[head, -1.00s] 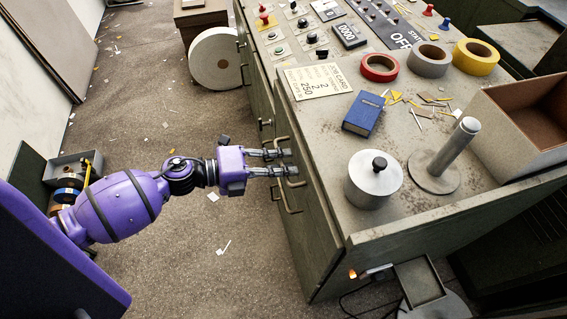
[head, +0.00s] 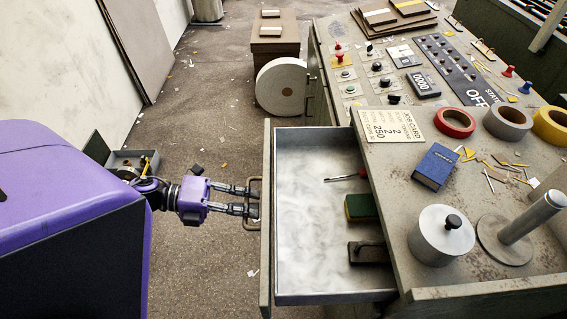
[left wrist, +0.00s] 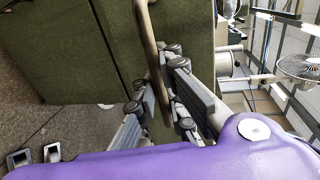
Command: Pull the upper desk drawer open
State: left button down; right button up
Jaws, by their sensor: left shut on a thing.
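The upper desk drawer (head: 315,240) stands well out of the desk, with its grey inside in view. Its front panel (head: 266,270) is on the left side of the drawer. My left gripper (head: 254,200) is shut on the drawer's bar handle (head: 251,222). In the left wrist view the handle (left wrist: 152,45) runs between the fingers of the gripper (left wrist: 165,98), in front of the green drawer front (left wrist: 80,50). My right gripper is not in view.
The desktop holds a blue book (head: 435,167), a metal canister (head: 440,238) and tape rolls. A large white roll (head: 283,87) stands beyond the drawer. Open floor (head: 200,265) lies left of it.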

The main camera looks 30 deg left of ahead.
pick_arm(q)
jog(key=f+v, duration=0.1)
jog(key=v, duration=0.6)
jog(key=shift+s+a, duration=0.2)
jog(key=shift+a, duration=0.25)
jog(key=c, duration=2.5)
grip_release()
jog(key=o, duration=0.6)
jog(key=shift+s+a, duration=0.1)
jog(key=shift+o, duration=0.3)
jog(key=shift+f, duration=0.1)
